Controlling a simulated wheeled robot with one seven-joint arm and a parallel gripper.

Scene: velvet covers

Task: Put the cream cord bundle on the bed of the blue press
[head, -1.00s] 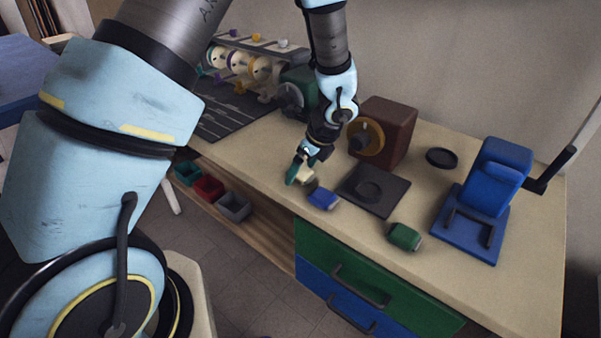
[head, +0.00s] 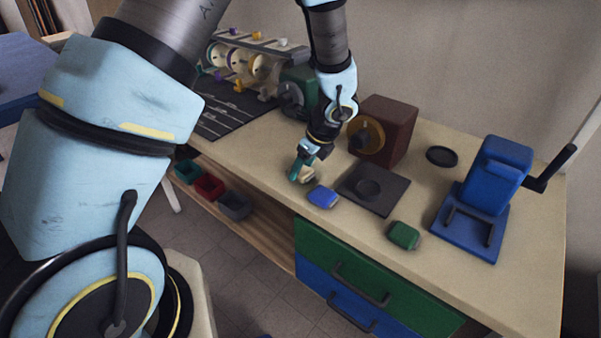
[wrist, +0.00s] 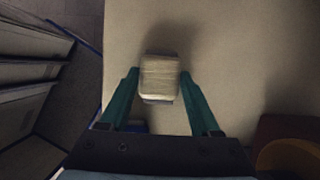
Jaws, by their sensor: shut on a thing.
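The cream cord bundle (wrist: 160,78) sits between the two teal fingers of my gripper (wrist: 158,85) in the wrist view. My gripper is shut on it. In the head view my gripper (head: 300,176) is over the bench's front left part, and the bundle (head: 308,174) shows partly behind a finger. I cannot tell how far it is above the bench top. The blue press (head: 487,195) stands at the right of the bench. Its flat bed (head: 468,240) is at the front with dark rails on it, and its black lever sticks out to the right.
A blue bundle (head: 323,197) and a green bundle (head: 404,236) lie near the bench's front edge. A dark plate (head: 373,190), a brown box (head: 385,130) with a yellow ring, and a black dish (head: 442,156) are between my gripper and the press. Small bins (head: 208,188) are below.

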